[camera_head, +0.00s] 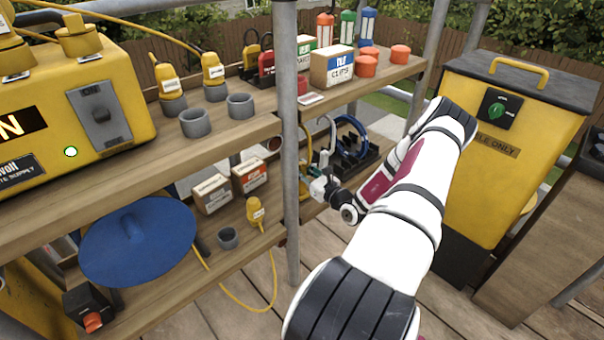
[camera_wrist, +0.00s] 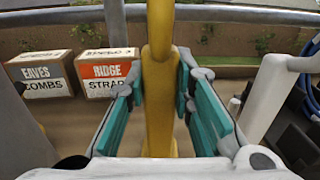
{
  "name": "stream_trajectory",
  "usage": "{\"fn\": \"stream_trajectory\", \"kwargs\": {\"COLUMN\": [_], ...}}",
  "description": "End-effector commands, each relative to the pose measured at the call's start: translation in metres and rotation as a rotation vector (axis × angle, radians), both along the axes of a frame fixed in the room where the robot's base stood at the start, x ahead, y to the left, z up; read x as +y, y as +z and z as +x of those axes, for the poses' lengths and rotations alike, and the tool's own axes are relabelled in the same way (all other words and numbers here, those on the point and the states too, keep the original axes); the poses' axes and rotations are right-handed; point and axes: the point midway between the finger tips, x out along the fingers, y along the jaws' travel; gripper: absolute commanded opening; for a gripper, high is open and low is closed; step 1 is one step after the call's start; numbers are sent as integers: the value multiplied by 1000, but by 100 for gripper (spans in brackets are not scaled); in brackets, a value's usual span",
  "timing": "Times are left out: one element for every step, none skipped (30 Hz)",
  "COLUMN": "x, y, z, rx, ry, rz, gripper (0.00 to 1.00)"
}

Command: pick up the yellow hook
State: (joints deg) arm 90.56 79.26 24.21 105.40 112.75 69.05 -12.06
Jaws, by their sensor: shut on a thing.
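The yellow hook (camera_wrist: 159,110) shows in the wrist view as an upright yellow bar in the middle, running out of the top of the picture. The teal pads of my gripper (camera_wrist: 158,85) stand on either side of it and are shut on it. In the head view my gripper (camera_head: 318,188) is at the lower shelf, just right of the grey upright post.
A white hook-shaped piece (camera_wrist: 274,95) stands close on the right in the wrist view. Cardboard boxes (camera_wrist: 42,76) stand to the left. The grey post (camera_head: 290,150) and upper shelf (camera_head: 375,78) are close to my arm. A yellow bin (camera_head: 500,170) stands right.

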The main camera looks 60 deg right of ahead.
Motion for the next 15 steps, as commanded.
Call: {"fn": "stream_trajectory", "kwargs": {"x": [0, 0, 0, 0, 0, 0, 1, 4, 7, 10, 13, 17, 20, 23, 27], "y": [7, 11, 16, 21, 25, 31, 33, 31, 32, 32, 33, 34, 35, 36, 37], "z": [0, 0, 0, 0, 0, 0, -4, -11, -19, -25, -32, -41, -49, -57, -67], "rx": [-1, -1, -1, -1, -1, -1, 0, 3, 1, 1, 2, 1, 1, 1, 1], "ry": [1, 1, 1, 1, 1, 1, -1, -1, -2, -2, -3, -2, -3, -3, -3], "rz": [-1, -2, -2, -3, -3, -3, -1, 2, 2, 3, 3, 1, 3, 3, 3], "gripper": [0, 0, 0, 0, 0, 0, 0, 0, 0, 0, 0, 0, 0, 0, 0]}}
